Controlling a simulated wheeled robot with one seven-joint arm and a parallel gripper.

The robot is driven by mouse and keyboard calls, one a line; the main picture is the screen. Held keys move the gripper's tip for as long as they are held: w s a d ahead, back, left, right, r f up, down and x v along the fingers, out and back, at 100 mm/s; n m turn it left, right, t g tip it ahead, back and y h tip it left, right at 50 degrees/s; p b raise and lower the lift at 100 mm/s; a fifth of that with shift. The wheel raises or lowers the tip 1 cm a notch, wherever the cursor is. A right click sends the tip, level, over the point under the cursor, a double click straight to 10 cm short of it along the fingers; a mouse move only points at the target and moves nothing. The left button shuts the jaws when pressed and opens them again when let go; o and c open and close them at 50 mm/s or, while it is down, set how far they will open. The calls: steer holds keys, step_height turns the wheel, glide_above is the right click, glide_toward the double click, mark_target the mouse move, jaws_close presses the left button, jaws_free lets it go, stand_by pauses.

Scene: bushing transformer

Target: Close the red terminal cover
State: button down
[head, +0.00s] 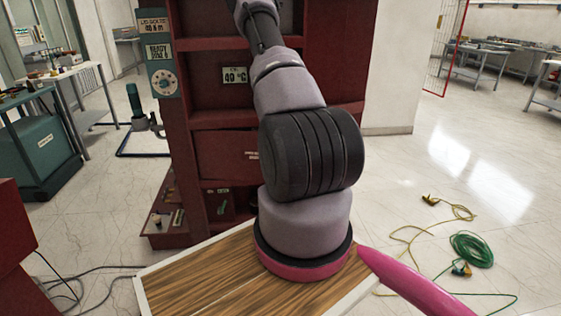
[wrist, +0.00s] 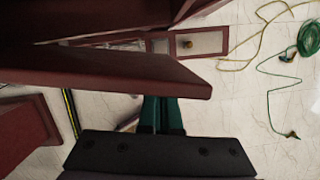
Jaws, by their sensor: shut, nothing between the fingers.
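A red panel (head: 225,155) with a small label sits in the red cabinet in the head view, partly hidden by my arm; it looks like the terminal cover. In the wrist view a broad dark red panel (wrist: 110,75) stands out from the cabinet and crosses the upper left, seen nearly edge-on, with a gap behind it. It appears to be the cover, standing open. My gripper (wrist: 163,101) is shut and empty, its dark green fingers together at the panel's lower edge. Their tips pass out of sight there; I cannot tell whether they touch it. The head view hides the gripper.
The red cabinet (head: 183,100) has open shelves and a gauge panel (head: 160,82) on its left. A wood-topped surface with a pale rim (head: 145,290) lies in front. Green and yellow cables (head: 470,248) lie on the floor at right, where much floor is clear.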

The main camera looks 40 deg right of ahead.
steer(key=shift+w+d+n, duration=0.5)
steer(key=shift+w+d, duration=0.65)
steer(key=shift+w, duration=0.3)
